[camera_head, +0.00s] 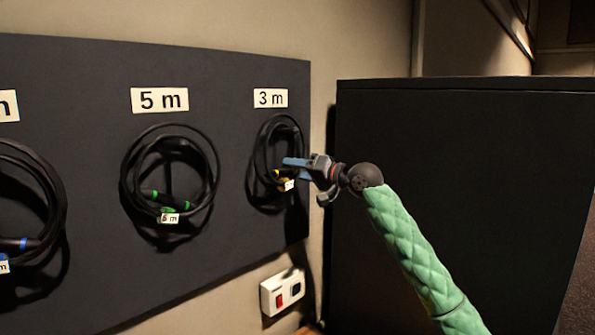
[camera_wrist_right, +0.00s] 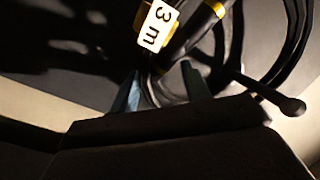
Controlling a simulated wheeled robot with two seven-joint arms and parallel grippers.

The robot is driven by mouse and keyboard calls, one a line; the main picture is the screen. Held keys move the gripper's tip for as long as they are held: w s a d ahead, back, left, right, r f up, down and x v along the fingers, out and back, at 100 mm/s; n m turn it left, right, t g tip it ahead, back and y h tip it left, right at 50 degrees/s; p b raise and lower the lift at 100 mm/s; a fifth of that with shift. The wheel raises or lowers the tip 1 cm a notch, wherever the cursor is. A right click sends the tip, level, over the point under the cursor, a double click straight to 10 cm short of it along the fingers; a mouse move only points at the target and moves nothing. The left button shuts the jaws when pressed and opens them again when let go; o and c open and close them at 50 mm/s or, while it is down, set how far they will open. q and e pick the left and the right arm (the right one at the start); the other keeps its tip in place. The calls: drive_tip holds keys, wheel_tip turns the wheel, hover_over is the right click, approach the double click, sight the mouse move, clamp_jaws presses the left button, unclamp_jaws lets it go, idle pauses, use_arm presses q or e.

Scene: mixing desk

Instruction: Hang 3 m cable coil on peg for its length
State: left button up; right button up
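The 3 m cable coil (camera_head: 252,180) is a black loop with yellow bands on the dark board, below the "3 m" label (camera_head: 270,98). It appears to hang there. Its white "3 m" tag (camera_wrist_right: 158,25) and yellow-banded cable ends fill the top of the right wrist view. A ball-ended rod, seemingly the peg (camera_wrist_right: 270,95), sticks out beside the cable loops. My right gripper (camera_head: 290,164) is at the coil's front. Its blue fingers (camera_wrist_right: 160,78) stand apart around part of the dark cable bundle; contact is unclear. My left gripper is not in view.
The 5 m coil (camera_head: 126,180) with green bands hangs left of the 3 m coil. A blue-banded coil (camera_head: 58,195) is cut off at the left edge. A white switch box (camera_head: 270,297) is below the board. A large dark cabinet (camera_head: 480,180) stands right.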

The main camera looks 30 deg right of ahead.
drive_tip(key=shift+o, duration=1.4)
drive_tip(key=shift+f, duration=0.1)
drive_tip(key=o, duration=0.7)
drive_tip(key=shift+s, duration=0.15)
drive_tip(key=shift+d, duration=0.1)
drive_tip(key=shift+s+d+f, duration=0.15)
drive_tip(key=shift+d+f, duration=0.05)
drive_tip(key=shift+d, duration=0.05)
drive_tip(key=shift+s+d+r+b, duration=0.1)
drive_tip(key=shift+s+b, duration=0.1)
drive_tip(key=shift+s, duration=0.25)
drive_tip(key=shift+s+r+b, duration=0.1)
drive_tip(key=shift+s+b, duration=0.05)
drive_tip(key=shift+s, duration=0.25)
drive_tip(key=shift+s+d, duration=0.25)
drive_tip(key=shift+s, duration=0.15)
drive_tip(key=shift+s+d+b, duration=0.1)
drive_tip(key=shift+s+b, duration=0.2)
drive_tip(key=shift+s, duration=0.25)
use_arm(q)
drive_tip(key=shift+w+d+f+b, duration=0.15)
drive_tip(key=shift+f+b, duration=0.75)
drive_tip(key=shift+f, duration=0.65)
use_arm(e)
drive_tip(key=shift+s+d, duration=0.3)
drive_tip(key=shift+s, duration=0.55)
drive_tip(key=shift+s+d, duration=0.3)
drive_tip(key=shift+s, duration=0.6)
drive_tip(key=shift+s+d, duration=0.3)
drive_tip(key=shift+s, duration=0.55)
